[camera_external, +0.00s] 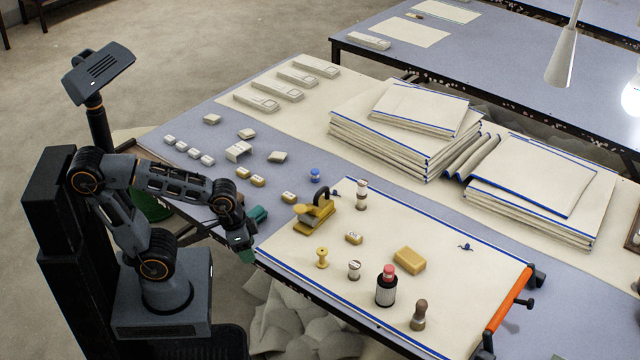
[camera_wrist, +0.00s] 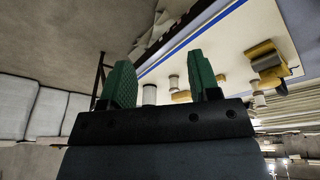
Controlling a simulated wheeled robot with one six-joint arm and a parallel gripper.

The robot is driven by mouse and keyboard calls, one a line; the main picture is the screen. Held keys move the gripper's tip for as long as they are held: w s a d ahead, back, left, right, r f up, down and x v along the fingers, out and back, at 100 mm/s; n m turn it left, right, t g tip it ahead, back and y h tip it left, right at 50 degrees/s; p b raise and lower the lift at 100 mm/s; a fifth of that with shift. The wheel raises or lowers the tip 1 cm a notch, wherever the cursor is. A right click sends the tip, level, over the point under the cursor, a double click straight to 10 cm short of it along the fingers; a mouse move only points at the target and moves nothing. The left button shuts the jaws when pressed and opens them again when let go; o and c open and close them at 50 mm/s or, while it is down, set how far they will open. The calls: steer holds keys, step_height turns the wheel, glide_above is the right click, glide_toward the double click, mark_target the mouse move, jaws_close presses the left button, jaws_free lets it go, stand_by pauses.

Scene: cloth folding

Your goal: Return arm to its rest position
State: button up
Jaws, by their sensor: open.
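My gripper (camera_external: 254,234) hangs at the near left edge of the table, by the left corner of the cloth board. In the wrist view its two green fingers (camera_wrist: 160,85) stand apart with nothing held between them. My arm is bent, with the forearm reaching out to the right from my base. A cream cloth with blue edges (camera_external: 290,237) lies flat on the near part of the table, just right of the gripper. It also shows in the wrist view (camera_wrist: 228,40).
On the cloth stand a yellow tool (camera_external: 313,212), a dark bottle with a red cap (camera_external: 386,287), a yellow block (camera_external: 410,259) and small spools. An orange bar (camera_external: 508,299) lies at its right edge. Stacks of folded cloth (camera_external: 390,142) stand behind. Small white blocks (camera_external: 238,151) lie at left.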

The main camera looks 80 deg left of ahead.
steer(key=shift+s+a+m+y, duration=0.2)
steer(key=shift+a+m+y, duration=0.1)
steer(key=shift+a, duration=0.1)
